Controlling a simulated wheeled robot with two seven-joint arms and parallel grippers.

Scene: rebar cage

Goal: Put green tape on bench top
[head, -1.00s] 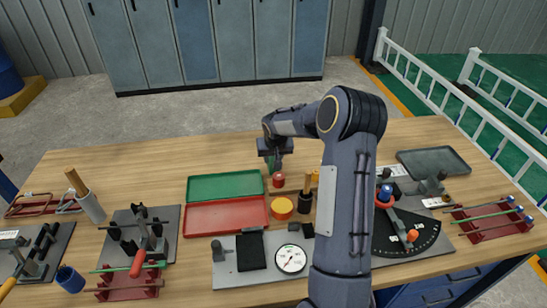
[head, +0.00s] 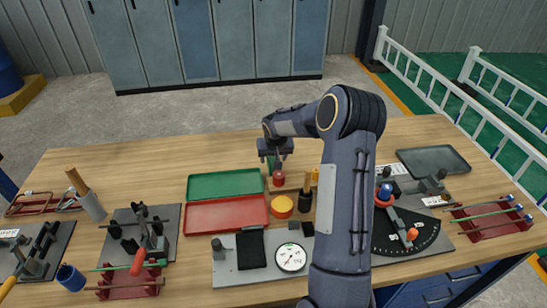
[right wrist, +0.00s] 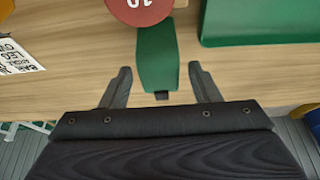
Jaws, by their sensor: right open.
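The green tape (right wrist: 157,52) shows in the right wrist view as a green block-like piece over the wood, between and just beyond my right fingertips. My right gripper (right wrist: 161,82) is open, with one finger on each side of it and gaps between. In the head view my right gripper (head: 276,158) points down over the back middle of the bench top (head: 330,150), and the tape is mostly hidden by it. I cannot tell whether the tape touches the bench. My left gripper is not in view.
A red weight (head: 278,179) marked 10 stands close beside the tape. A green tray (head: 225,184) and red tray (head: 226,215) lie to the left. A yellow-orange round container (head: 282,206) and a dial gauge (head: 291,257) are nearer. The back left bench is clear.

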